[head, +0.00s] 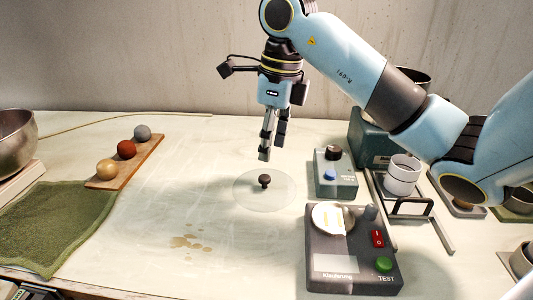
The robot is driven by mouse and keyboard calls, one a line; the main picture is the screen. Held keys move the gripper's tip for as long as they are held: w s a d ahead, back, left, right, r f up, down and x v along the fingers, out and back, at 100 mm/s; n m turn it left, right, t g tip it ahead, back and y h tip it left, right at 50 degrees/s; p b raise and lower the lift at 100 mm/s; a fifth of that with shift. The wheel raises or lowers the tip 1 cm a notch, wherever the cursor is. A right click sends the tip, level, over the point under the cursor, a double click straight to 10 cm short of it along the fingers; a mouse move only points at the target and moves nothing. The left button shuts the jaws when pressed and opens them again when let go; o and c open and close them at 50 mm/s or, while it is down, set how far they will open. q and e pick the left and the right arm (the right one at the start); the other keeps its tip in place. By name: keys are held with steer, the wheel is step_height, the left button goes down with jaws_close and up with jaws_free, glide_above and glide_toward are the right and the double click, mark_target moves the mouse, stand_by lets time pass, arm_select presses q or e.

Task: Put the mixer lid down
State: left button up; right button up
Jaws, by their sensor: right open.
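The mixer lid (247,197) is a clear round disc with a small dark knob (264,180) at its middle. It lies flat on the pale table. My right gripper (272,148) is above the lid, with its fingers pointing down. It is open and empty, and a gap shows between its fingertips and the knob. A dark green machine (368,142) stands at the back right, partly hidden behind my right arm; I cannot tell for sure whether it is the mixer. My left gripper is not in view.
Right of the lid stand a small box with a blue button (336,180) and a grey test device (350,277). A white cup (402,175) stands farther right. On the left are a board with three balls (107,183), a green towel (50,228) and a metal bowl (14,140).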

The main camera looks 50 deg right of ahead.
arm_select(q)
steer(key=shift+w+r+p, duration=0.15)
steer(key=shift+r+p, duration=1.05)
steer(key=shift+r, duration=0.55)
arm_select(e)
steer(key=shift+s+d+r, duration=0.1)
steer(key=shift+s+r, duration=0.1)
steer(key=shift+r, duration=1.75)
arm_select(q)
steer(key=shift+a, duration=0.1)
arm_select(e)
steer(key=shift+f, duration=0.1)
